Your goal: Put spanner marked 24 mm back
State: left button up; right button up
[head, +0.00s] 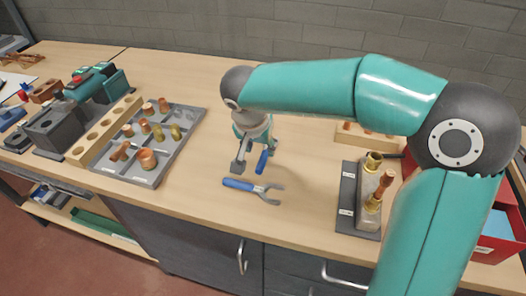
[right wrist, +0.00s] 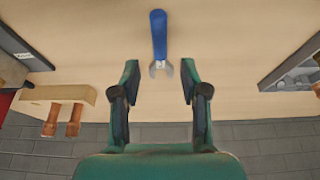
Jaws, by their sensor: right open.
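My right gripper (head: 252,158) is open above the bench, pointing down, in the head view. In the right wrist view its two fingers (right wrist: 159,75) are spread apart and empty. A blue-handled spanner (right wrist: 158,36) lies on the bench there, with its open jaw end in line with the gap between the fingers. In the head view that spanner's blue handle (head: 262,161) shows beside the gripper, its jaw hidden. A second blue-handled spanner (head: 252,188) lies nearer the front edge, its grey open jaw to the right. I cannot read a size marking on either. My left gripper is not in view.
A grey tray of copper and brass fittings (head: 185,143) and a wooden holed rack (head: 77,156) stand on the left. A red bin (head: 501,248) stands far right. Bench around the spanners is clear.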

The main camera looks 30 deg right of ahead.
jog(key=v, duration=0.6)
jog(key=shift+s, duration=0.1)
dwell(0.3)
